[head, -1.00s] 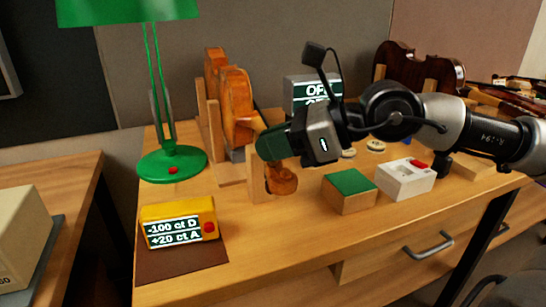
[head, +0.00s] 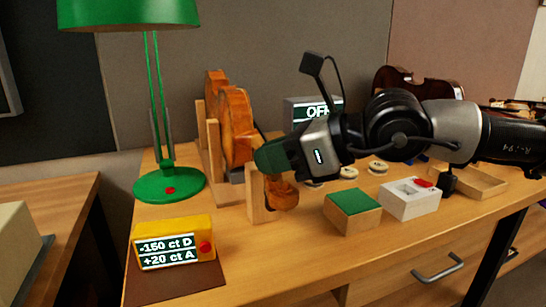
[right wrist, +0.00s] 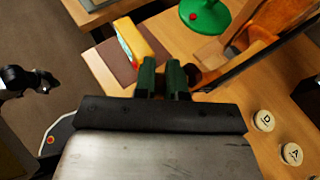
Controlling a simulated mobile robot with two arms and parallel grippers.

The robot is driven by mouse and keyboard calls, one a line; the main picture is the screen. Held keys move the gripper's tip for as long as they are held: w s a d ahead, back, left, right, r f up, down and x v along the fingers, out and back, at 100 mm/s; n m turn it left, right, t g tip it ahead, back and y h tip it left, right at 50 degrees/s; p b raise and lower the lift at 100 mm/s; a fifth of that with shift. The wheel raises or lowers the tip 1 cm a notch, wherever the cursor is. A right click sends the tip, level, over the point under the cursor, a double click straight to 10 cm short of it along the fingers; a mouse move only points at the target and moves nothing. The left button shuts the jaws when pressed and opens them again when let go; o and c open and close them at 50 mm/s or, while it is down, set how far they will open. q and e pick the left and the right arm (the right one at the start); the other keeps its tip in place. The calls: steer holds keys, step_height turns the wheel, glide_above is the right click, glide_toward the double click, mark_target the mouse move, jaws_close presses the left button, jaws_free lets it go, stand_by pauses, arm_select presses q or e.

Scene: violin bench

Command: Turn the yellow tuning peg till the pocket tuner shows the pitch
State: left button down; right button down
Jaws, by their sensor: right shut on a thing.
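The violin (head: 237,125) stands in a wooden cradle, its scroll (head: 284,195) toward me beside an upright wooden block (head: 259,200). My right gripper (head: 270,158) is at the pegbox just above the scroll, its green fingers shut. The yellow peg is hidden by the fingers, which appear to hold it. The right wrist view shows the closed fingers (right wrist: 163,75) from behind. A dark arm end at the left of the right wrist view, probably my left gripper (right wrist: 40,82), is too small to read.
A green lamp (head: 170,186) stands behind the tuner. A green-topped block (head: 352,212) and a white box with a red button (head: 411,198) are right of the scroll. Round lettered discs (right wrist: 263,120) lie nearby. A grey display (head: 312,109) reads OFF.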

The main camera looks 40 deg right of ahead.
steer(key=c, duration=1.5)
jaws_free()
steer(key=shift+o, duration=0.2)
